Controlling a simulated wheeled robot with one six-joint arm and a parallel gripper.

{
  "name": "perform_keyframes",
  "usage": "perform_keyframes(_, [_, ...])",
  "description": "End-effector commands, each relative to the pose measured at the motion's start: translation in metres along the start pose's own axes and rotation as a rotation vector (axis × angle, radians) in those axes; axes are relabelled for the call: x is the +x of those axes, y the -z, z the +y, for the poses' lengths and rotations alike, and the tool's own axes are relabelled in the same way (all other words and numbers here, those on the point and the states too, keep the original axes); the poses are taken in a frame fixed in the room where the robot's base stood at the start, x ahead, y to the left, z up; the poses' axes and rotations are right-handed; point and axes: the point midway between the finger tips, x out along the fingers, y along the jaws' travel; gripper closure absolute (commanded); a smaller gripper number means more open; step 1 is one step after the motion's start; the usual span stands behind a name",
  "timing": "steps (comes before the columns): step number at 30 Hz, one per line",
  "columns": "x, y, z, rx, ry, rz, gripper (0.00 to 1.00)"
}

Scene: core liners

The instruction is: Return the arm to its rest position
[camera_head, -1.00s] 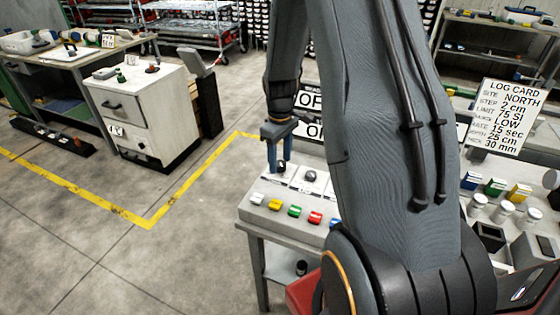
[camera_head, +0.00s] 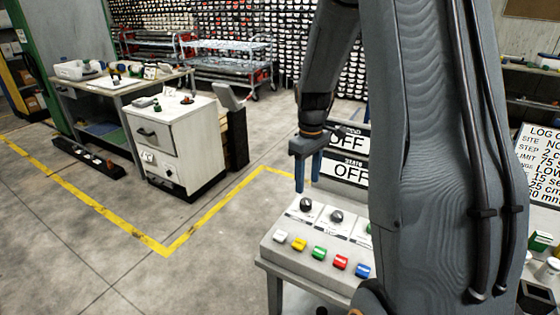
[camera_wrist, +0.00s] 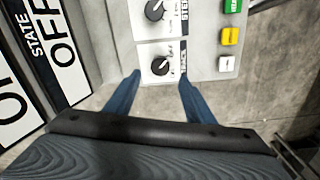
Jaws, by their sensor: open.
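My gripper (camera_head: 307,184) hangs above the back left corner of a grey control panel, its fingers pointing down. In the wrist view its two blue fingers (camera_wrist: 160,84) are apart with nothing held between them. A black knob (camera_head: 305,204) lies below and just beyond the fingertips, and it also shows in the wrist view (camera_wrist: 160,66). My grey arm fills the right middle of the head view and hides part of the panel.
The panel (camera_head: 276,258) carries a second knob (camera_head: 336,216) and a row of coloured buttons. Signs reading OFF (camera_head: 350,172) stand behind it. A white drawer cabinet (camera_head: 180,150) stands left, with open floor between. A log card (camera_head: 540,165) is at right.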

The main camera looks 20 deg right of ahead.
Motion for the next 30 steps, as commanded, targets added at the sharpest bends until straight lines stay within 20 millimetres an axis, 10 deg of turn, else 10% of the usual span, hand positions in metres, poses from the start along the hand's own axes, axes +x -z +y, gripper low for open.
perform_keyframes(8, [-0.004,-0.002,-0.020,0.028,-0.007,0.009,0.51])
perform_keyframes(21, [-0.015,-0.065,-0.179,0.356,-0.028,0.107,0.51])
perform_keyframes(30, [-0.013,-0.080,-0.200,0.420,-0.024,0.124,0.51])
